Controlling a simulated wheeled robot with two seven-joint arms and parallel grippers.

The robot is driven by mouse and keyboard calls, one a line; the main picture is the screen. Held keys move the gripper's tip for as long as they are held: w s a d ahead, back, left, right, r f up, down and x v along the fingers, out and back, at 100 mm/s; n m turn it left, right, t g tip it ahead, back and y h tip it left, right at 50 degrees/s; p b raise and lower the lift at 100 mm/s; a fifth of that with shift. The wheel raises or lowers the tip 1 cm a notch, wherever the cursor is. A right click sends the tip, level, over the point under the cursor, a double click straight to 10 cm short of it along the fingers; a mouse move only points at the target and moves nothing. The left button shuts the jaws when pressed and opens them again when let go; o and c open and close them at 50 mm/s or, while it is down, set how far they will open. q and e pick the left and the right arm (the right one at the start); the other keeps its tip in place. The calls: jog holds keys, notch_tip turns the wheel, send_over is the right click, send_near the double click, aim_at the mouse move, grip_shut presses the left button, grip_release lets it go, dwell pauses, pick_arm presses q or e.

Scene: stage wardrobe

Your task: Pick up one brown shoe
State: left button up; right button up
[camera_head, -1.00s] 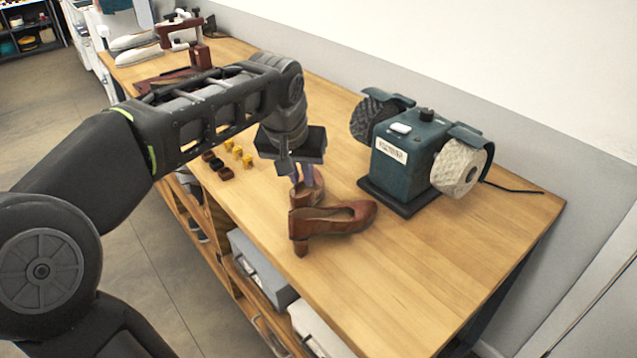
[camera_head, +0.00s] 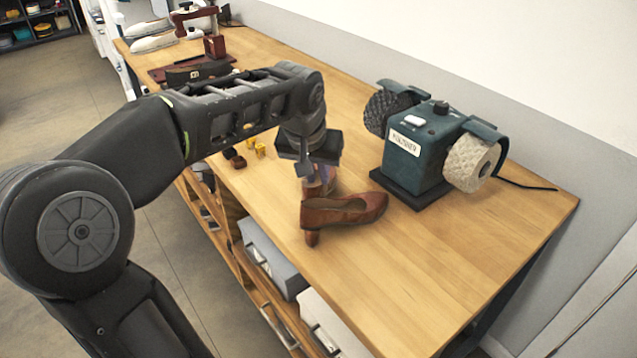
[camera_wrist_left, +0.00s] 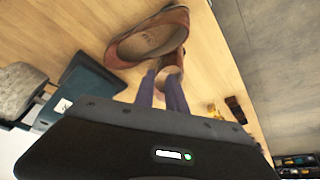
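Two brown heeled shoes stand close together on the wooden workbench. The front brown shoe (camera_head: 345,211) lies with its toe to the right, its opening showing; it also shows in the left wrist view (camera_wrist_left: 150,40). The rear brown shoe (camera_wrist_left: 170,62) is partly hidden behind the front shoe and my left gripper. My left gripper (camera_head: 316,184) points down at the rear shoe. In the left wrist view its two fingers (camera_wrist_left: 162,80) stand apart, with the tips at the rear shoe's edge. I cannot see a firm grip. My right gripper is not in view.
A teal polishing machine (camera_head: 418,152) with two brush wheels stands behind the shoes. Small yellow and dark pieces (camera_head: 248,155) lie left of my gripper. Grey boxes (camera_head: 270,258) sit on the shelf below. The bench's right part is clear.

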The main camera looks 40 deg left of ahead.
pick_arm(q)
jog(key=x, duration=0.4)
jog(key=shift+w+f, duration=0.15)
jog(key=shift+w, duration=0.05)
dwell(0.3)
grip_shut()
dwell(1.3)
